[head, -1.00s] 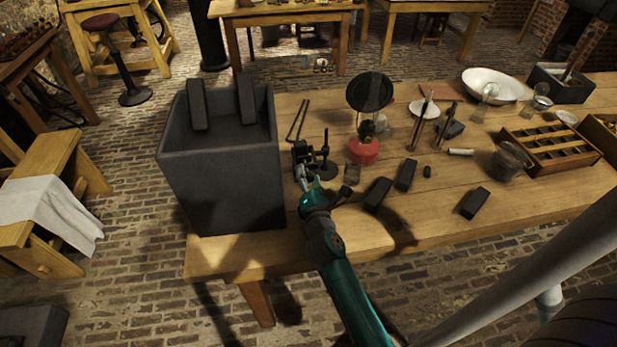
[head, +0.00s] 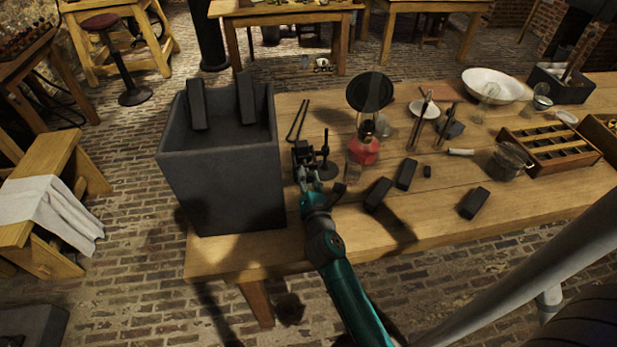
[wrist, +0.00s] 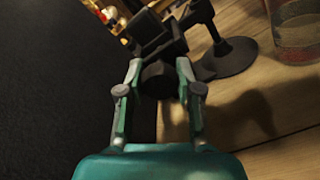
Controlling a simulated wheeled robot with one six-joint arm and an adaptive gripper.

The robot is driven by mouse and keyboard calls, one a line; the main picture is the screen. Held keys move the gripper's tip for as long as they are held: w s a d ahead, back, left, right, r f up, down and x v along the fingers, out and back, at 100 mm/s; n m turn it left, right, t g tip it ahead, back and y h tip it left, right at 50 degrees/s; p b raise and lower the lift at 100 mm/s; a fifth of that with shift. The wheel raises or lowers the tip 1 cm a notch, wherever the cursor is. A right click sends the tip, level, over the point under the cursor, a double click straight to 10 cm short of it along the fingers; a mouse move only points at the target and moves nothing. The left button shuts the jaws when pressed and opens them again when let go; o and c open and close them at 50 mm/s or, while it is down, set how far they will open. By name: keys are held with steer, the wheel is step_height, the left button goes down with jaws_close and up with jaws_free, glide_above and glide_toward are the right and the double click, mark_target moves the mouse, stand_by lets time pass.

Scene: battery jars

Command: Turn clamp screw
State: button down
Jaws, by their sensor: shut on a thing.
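In the wrist view, my gripper (wrist: 158,85) has its two fingers on either side of a dark round screw head (wrist: 158,78) and is shut on it. The screw belongs to a dark clamp (wrist: 150,30) just beyond the fingertips. A thin black stand with a round base (wrist: 228,58) is at the clamp's right. In the head view, my gripper (head: 308,182) reaches the clamp (head: 302,152) from the front, close to the right wall of the grey jar. The stand (head: 326,165) shows there too. The screw itself is too small to make out in the head view.
The large grey jar (head: 225,190) rises directly left of my gripper. A glass jar (head: 353,173) and a red burner (head: 364,150) stand to the right. Dark blocks (head: 378,194) lie on the wooden table (head: 350,238), whose front strip is mostly clear.

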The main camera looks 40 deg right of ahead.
steer(key=n, duration=1.3)
steer(key=shift+n, duration=0.4)
stand_by(0.4)
steer(key=c, duration=0.7)
jaws_free()
steer(key=shift+c, duration=0.2)
steer(key=v, duration=1.2)
